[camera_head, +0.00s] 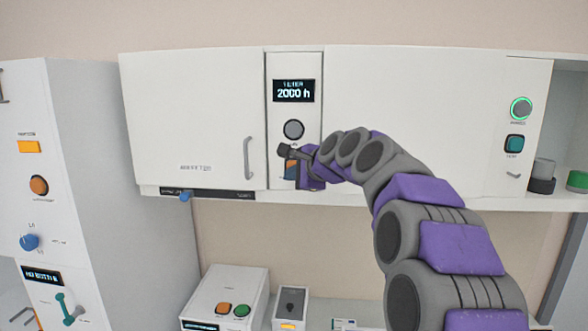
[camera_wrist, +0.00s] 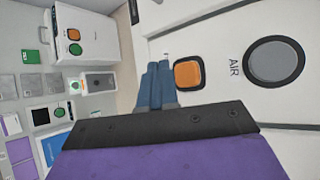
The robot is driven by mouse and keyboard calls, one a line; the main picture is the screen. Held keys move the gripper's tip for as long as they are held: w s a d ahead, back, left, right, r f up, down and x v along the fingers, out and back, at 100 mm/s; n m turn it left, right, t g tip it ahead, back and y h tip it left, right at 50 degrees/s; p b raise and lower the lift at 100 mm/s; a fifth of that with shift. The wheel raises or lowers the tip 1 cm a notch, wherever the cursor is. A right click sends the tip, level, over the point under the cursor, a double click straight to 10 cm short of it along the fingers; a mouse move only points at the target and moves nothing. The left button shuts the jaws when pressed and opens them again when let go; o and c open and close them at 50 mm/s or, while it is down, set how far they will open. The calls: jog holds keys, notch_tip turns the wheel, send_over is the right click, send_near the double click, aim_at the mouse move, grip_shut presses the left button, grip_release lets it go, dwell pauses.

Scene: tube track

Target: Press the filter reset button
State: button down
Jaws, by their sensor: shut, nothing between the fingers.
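The filter panel has a lit display (camera_head: 294,91) reading 2000 h, above a round grey AIR button (camera_head: 293,130). The AIR button also shows at the right of the wrist view (camera_wrist: 274,62). An orange square button (camera_wrist: 188,73) with a dark frame sits below the AIR button on the same panel; in the head view my gripper mostly hides it. My gripper is shut and empty, its blue fingertips (camera_wrist: 157,68) just beside the orange button. I cannot tell whether they touch the panel. The orange button's label is not readable.
A cabinet door with a handle (camera_head: 249,158) is left of the panel. A green-ringed button (camera_head: 521,108) and a teal button (camera_head: 514,143) are at the right. Below, a white box (camera_head: 228,292) with orange and green buttons stands on the counter. A tall white unit (camera_head: 100,130) stands at left.

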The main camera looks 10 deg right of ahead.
jog(key=shift+w+d+p, duration=0.25)
jog(key=shift+w+p, duration=0.05)
jog(key=shift+w, duration=0.25)
jog(key=shift+w+d+p, duration=0.2)
jog(key=shift+w+p, duration=0.1)
jog(key=shift+w, duration=0.25)
jog(key=shift+r, duration=0.1)
jog(key=shift+a, duration=0.2)
jog(key=shift+d, duration=0.1)
jog(key=shift+w+p, duration=0.15)
jog(key=shift+p, duration=0.15)
dwell(0.6)
jog(key=shift+w+d, duration=0.15)
jog(key=shift+w, duration=0.1)
